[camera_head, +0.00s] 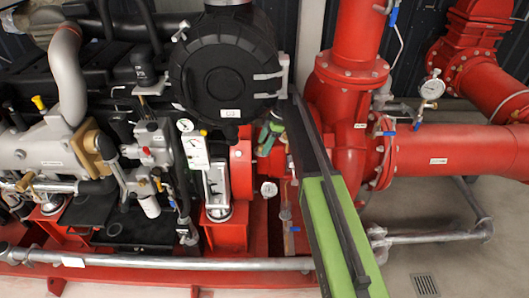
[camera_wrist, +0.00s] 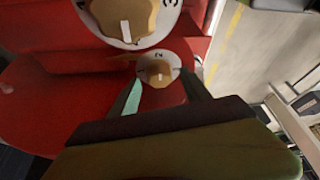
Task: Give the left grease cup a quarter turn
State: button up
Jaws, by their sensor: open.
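In the wrist view a brass-coloured grease cup (camera_wrist: 158,73) with a white mark sits on a round white plate bearing a 2. A second, larger-looking brass cup (camera_wrist: 125,16) on a white plate with a 3 is cut off by the top edge. I cannot tell which of them is the left one. My gripper (camera_wrist: 162,84) is open, its two green fingers pointing at the smaller cup, one on either side. Contact cannot be made out. In the head view my gripper (camera_head: 270,134) is beside the red pump housing, and the cups cannot be made out there.
A red pump body (camera_head: 340,115) and pipes fill the right. A black round housing (camera_head: 225,72) hangs above my gripper. A gauge panel (camera_head: 195,148) stands to its left. A grey pipe (camera_head: 150,261) runs along the front. Floor with a drain grate (camera_head: 425,285) is clear at lower right.

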jog(key=shift+c, duration=0.2)
grip_shut()
jog(key=shift+s+m, duration=0.1)
jog(key=shift+m, duration=0.3)
jog(key=m+t, duration=0.1)
jog(key=m, duration=0.1)
jog(key=m+t, duration=0.1)
jog(key=m, duration=0.1)
jog(key=shift+s+m, duration=0.2)
jog(key=shift+m, duration=0.1)
jog(key=m+t, duration=0.1)
jog(key=m, duration=0.2)
jog(key=m+t+h, duration=0.1)
jog(key=m, duration=0.2)
jog(key=shift+a, duration=0.1)
jog(key=shift+m, duration=0.3)
jog(key=shift+o, duration=0.2)
grip_release()
